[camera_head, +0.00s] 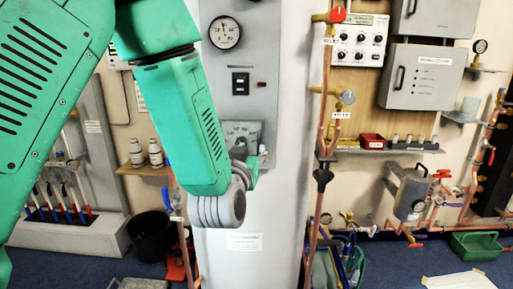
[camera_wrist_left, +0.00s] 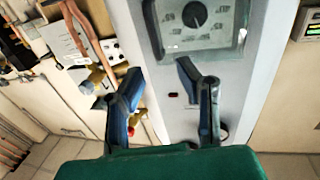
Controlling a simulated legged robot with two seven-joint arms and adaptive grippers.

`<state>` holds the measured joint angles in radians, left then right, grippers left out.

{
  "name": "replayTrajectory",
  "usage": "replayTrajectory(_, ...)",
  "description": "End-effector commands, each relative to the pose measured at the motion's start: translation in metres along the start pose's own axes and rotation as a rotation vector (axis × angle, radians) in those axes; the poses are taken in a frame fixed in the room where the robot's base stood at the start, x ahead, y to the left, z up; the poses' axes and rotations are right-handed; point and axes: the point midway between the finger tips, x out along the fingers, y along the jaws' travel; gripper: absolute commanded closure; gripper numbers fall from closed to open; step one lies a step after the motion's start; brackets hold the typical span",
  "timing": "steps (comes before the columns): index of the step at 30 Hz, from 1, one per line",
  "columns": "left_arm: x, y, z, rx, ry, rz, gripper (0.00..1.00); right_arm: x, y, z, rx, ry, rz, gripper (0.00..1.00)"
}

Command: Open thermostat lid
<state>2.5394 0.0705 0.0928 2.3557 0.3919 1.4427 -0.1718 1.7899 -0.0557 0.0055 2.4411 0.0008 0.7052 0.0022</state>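The thermostat (camera_wrist_left: 197,18) is a grey box with a round dark dial, on the front of a pale grey column. It shows at the top of the left wrist view, and its lid looks closed and see-through. In the head view the thermostat (camera_head: 241,130) is partly hidden behind my left wrist. My left gripper (camera_wrist_left: 160,76) is open and empty, with its two dark fingers spread below the thermostat in the wrist view. In the head view a small part of the left gripper (camera_head: 252,168) shows beyond the wrist. My right gripper is in neither view.
The column (camera_head: 272,190) also carries a round gauge (camera_head: 225,32) and a dark switch (camera_head: 240,83). Copper pipes with valves (camera_head: 325,120) run just right of it. A grey cabinet (camera_head: 422,78) hangs further right. Bottles (camera_head: 146,152) stand on a shelf at left.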

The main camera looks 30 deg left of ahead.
Motion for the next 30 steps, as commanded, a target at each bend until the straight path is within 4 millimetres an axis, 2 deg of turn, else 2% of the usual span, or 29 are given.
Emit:
replayTrajectory(6,0.045,-0.004,0.001,-0.004,0.000,0.000,0.70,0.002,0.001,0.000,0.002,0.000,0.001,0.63)
replayTrajectory(10,0.063,-0.007,0.003,-0.007,-0.002,0.000,0.70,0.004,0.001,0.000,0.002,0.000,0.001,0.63)
replayTrajectory(15,0.074,-0.008,0.003,-0.007,-0.004,0.000,0.70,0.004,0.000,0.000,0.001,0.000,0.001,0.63)
replayTrajectory(23,0.073,-0.001,0.001,0.001,-0.002,0.001,0.70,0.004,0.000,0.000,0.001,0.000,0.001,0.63)
replayTrajectory(24,0.073,-0.001,0.001,0.002,-0.002,0.001,0.77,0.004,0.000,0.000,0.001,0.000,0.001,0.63)
replayTrajectory(26,0.073,-0.001,0.000,0.001,-0.001,0.001,0.98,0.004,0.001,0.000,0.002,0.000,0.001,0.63)
replayTrajectory(30,0.073,-0.001,0.000,-0.002,0.000,0.006,1.00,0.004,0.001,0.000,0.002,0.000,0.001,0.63)
